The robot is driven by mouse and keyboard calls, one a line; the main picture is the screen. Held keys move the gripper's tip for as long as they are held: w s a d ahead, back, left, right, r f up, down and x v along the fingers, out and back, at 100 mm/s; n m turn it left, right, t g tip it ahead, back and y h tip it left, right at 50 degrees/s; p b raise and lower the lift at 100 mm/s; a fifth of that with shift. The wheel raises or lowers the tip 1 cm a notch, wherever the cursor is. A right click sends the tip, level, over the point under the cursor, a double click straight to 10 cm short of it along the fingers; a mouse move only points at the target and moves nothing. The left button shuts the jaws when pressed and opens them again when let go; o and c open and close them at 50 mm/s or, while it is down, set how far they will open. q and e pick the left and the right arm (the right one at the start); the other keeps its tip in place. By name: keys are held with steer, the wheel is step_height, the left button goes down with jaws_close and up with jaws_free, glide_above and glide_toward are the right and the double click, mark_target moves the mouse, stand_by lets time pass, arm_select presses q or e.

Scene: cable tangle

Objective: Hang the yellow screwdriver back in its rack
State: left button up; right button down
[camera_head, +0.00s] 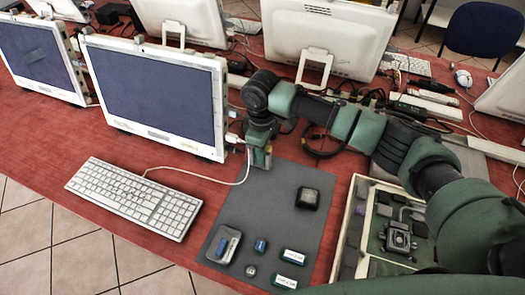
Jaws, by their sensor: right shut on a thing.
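My right arm reaches in from the right across the table, and my right gripper (260,160) points down at the far left edge of the grey mat (270,200). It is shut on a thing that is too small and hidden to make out. A thin white cable (241,180) runs from the keyboard up close beside the gripper toward the monitor's lower right corner; I cannot tell whether they touch. I cannot make out the yellow screwdriver or its rack in this view. My left gripper is not in view.
A white keyboard (134,197) and a monitor (153,92) stand to the left. Several small items lie on the mat, among them a black box (308,198) and a blue piece (261,246). A pale-rimmed tray (346,232) is at right.

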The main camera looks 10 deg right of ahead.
steer(key=shift+f, duration=0.45)
stand_by(0.3)
steer(key=c, duration=1.3)
jaws_free()
step_height(320, 180, up, 8)
steer(key=shift+a+f, duration=0.1)
